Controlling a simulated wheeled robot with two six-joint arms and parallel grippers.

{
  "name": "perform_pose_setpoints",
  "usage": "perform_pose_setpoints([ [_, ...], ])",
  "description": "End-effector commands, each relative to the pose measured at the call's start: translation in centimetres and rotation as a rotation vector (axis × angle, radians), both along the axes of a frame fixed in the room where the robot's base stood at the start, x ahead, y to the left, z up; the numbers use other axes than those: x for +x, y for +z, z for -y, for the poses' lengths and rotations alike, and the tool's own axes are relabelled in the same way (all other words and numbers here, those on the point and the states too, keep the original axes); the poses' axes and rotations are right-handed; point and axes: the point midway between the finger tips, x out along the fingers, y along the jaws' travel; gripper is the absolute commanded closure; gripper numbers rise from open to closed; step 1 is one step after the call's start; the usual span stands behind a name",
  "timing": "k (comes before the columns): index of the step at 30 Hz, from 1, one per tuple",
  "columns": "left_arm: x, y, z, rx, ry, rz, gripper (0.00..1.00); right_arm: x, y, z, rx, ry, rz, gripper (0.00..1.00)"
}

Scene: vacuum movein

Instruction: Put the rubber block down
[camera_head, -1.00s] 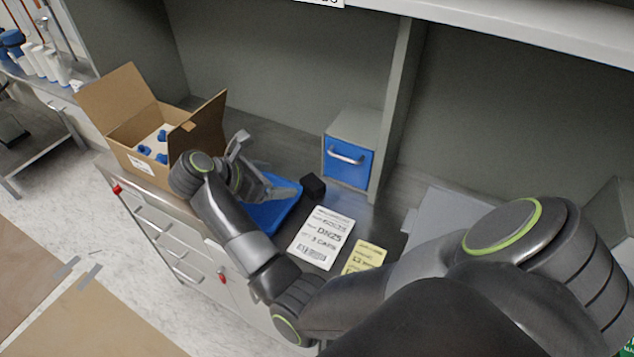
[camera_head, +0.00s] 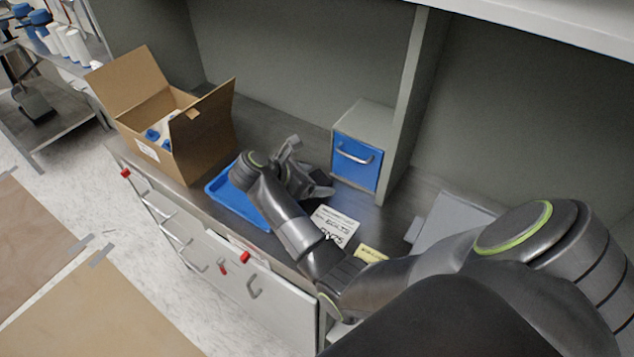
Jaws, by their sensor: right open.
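The black rubber block (camera_head: 319,177) is on the steel counter in front of the small blue-fronted drawer unit. It is mostly hidden by my right gripper (camera_head: 322,186), whose jaws are open right beside or around it; I cannot tell whether they touch it. My right arm reaches in from the right, across the counter's front edge. A blue tray (camera_head: 218,190) lies to the left of the gripper, partly covered by my arm. My left gripper does not show.
An open cardboard box (camera_head: 205,135) with blue-capped items stands at the left. The blue-fronted drawer unit (camera_head: 357,160) stands close behind the gripper. A white label card (camera_head: 338,225) and a yellow card (camera_head: 370,254) lie in front. A grey divider (camera_head: 410,110) rises at the right.

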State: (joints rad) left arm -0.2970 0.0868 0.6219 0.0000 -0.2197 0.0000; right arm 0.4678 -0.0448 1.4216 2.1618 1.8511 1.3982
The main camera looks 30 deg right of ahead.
Motion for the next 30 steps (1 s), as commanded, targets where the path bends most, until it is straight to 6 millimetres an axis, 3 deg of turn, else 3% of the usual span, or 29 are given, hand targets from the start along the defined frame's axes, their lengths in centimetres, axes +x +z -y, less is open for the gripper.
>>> perform_pose_setpoints([
  [6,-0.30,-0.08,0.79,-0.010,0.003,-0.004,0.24,-0.01,-0.04,0.07,0.000,-0.001,0.001,0.21],
  [18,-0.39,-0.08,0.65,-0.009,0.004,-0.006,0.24,0.01,0.01,0.07,0.000,-0.001,0.001,0.72],
  [30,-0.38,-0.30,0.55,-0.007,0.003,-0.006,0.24,0.07,0.84,0.06,-0.001,-0.002,0.004,0.72],
])
